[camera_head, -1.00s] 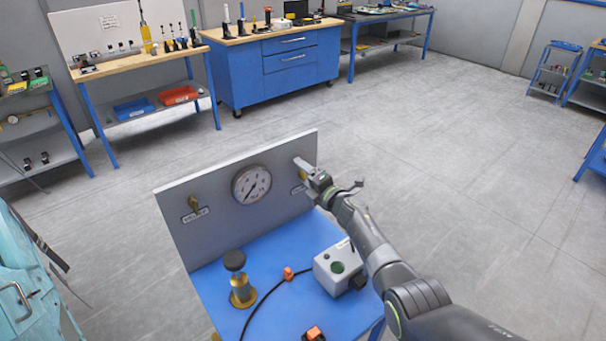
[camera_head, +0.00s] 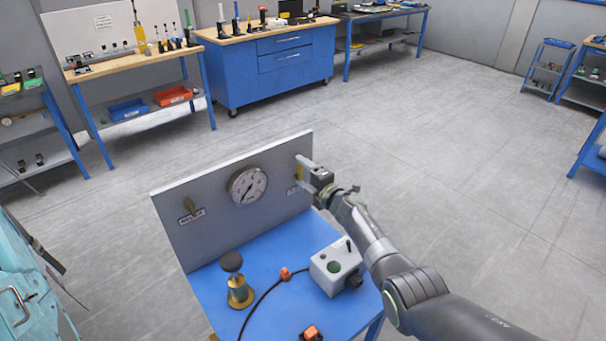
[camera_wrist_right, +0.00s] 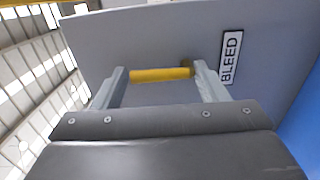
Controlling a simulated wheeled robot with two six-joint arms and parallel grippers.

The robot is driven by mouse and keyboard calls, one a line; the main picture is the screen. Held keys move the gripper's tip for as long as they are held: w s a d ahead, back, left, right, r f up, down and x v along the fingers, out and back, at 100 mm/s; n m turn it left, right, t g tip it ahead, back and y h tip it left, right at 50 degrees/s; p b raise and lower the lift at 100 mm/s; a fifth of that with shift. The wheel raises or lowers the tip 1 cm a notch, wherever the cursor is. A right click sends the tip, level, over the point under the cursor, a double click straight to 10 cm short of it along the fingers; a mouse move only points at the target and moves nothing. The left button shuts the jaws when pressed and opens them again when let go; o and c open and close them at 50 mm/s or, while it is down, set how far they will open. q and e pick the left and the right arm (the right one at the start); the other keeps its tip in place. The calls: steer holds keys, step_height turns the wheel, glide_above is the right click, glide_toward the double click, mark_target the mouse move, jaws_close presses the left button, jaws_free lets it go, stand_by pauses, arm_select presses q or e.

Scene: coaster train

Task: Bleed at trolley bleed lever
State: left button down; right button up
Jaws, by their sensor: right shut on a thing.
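The yellow bleed lever (camera_wrist_right: 160,74) sits on the grey panel (camera_wrist_right: 170,35), beside the BLEED label (camera_wrist_right: 231,57) in the right wrist view. My right gripper (camera_wrist_right: 160,78) has one finger on each side of the lever and is shut on it. In the head view this gripper (camera_head: 303,172) is at the right end of the upright panel, and it partly hides the lever and label. The trolley's blue top (camera_head: 210,290) lies below. My left gripper is not in view.
The panel carries a round gauge (camera_head: 247,186) and a second brass lever (camera_head: 190,207). A brass plunger with a dark knob (camera_head: 238,290), a grey box with a green button (camera_head: 335,267) and a black cable with orange parts (camera_head: 285,273) are on the trolley. Open floor lies right.

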steer(key=o, duration=1)
steer(key=shift+d, duration=0.1)
steer(key=p+v, duration=0.6)
steer(key=v, duration=1.1)
steer(key=shift+s, duration=0.2)
